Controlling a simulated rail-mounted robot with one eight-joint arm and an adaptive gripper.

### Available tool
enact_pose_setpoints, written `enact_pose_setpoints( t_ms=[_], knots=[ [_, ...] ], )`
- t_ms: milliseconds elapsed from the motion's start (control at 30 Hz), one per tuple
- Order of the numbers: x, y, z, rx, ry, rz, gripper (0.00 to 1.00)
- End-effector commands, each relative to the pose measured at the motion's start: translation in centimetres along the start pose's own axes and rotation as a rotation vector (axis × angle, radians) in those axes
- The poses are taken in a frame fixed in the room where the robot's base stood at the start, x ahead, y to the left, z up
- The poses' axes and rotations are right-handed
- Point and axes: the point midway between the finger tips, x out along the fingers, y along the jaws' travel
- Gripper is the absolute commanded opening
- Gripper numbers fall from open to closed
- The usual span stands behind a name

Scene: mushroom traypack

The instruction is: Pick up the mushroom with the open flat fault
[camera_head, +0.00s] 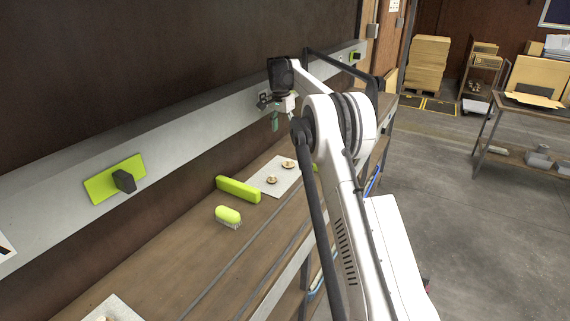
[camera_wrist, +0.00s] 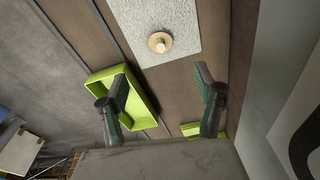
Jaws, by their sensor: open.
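Two small pale-brown mushrooms, a nearer one (camera_head: 272,179) and a farther one (camera_head: 288,164), lie on a light speckled mat (camera_head: 268,190) on the bench. Which has the open flat fault is too small to tell. In the wrist view one mushroom (camera_wrist: 160,43) sits on the mat (camera_wrist: 130,28), with a round cap and paler centre. My gripper (camera_head: 276,122) is above the bench, near the wall rail, higher than the mat. In the wrist view my gripper (camera_wrist: 162,76) is open and empty, its fingers apart on either side below the mushroom.
A green tray (camera_wrist: 94,76) lies beside the mat in the wrist view. Another mat (camera_head: 92,314) shows at lower left. The wall rail (camera_head: 190,125) runs behind.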

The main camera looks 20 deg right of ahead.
Motion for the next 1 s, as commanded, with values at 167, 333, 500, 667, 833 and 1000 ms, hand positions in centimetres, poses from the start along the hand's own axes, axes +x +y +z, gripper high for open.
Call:
enact_pose_setpoints(
  t_ms=[167,333,500,667,833,1000],
  knots=[
    [1.7,-0.1,-1.0,0.037,-0.009,0.017,0.66],
    [3.0,-0.1,-1.2,0.046,-0.011,0.021,0.66],
    [5.9,-0.1,-1.2,0.046,-0.011,0.021,0.66],
    [8.6,0.0,-1.1,0.045,-0.011,0.02,0.66],
    [10.4,0.1,-1.1,0.045,-0.011,0.02,0.66],
    [11.0,0.1,-1.1,0.045,-0.011,0.02,0.66]
  ],
)
